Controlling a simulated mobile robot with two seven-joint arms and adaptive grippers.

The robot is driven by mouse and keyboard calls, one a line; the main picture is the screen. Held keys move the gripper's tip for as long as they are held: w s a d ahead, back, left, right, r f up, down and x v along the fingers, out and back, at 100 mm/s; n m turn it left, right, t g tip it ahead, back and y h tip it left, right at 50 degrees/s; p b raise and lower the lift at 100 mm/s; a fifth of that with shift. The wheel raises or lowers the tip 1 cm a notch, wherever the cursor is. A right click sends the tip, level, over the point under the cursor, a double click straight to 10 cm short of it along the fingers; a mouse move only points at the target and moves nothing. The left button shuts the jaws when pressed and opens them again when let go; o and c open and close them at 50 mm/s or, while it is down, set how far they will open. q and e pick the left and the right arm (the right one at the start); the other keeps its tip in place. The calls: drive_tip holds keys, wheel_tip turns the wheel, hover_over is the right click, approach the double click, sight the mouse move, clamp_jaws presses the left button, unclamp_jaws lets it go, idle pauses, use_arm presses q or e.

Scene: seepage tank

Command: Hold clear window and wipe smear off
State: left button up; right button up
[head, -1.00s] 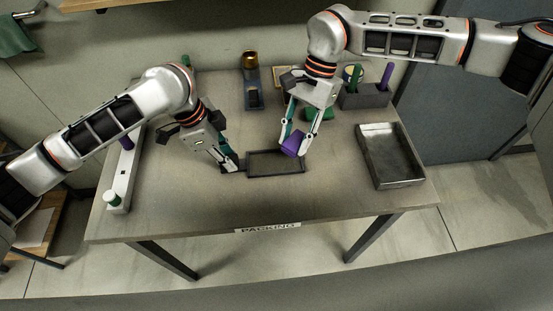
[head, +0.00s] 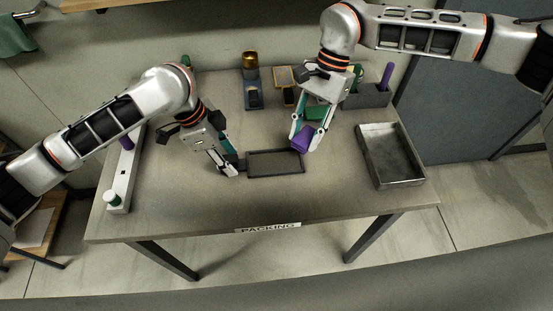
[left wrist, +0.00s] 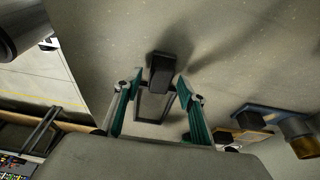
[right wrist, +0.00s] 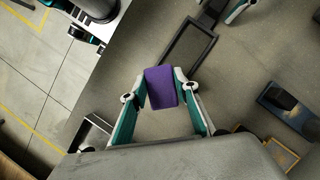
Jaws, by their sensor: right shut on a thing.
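The clear window (head: 275,174) is a dark rectangular frame lying flat mid-table, with a dark block handle (left wrist: 160,72) on its left end. I cannot make out a smear on its pane. My left gripper (head: 231,169) is low beside the handle; in the left wrist view its fingers (left wrist: 153,92) stand apart on either side of the handle, with gaps showing. My right gripper (head: 308,142) is shut on a purple block (right wrist: 161,87). The block is by the window's right end in the head view and clear of the frame (right wrist: 187,58) in the right wrist view. Its height is unclear.
A metal tray (head: 418,181) is at the table's right. A grey caddy (head: 368,101) with upright handles, a blue stand (head: 253,99) with a gold-topped cylinder, and a tan block line the back. A white rack (head: 122,180) stands left. The front of the table is clear.

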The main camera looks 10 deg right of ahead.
use_arm(q)
drive_tip(key=v, duration=1.2)
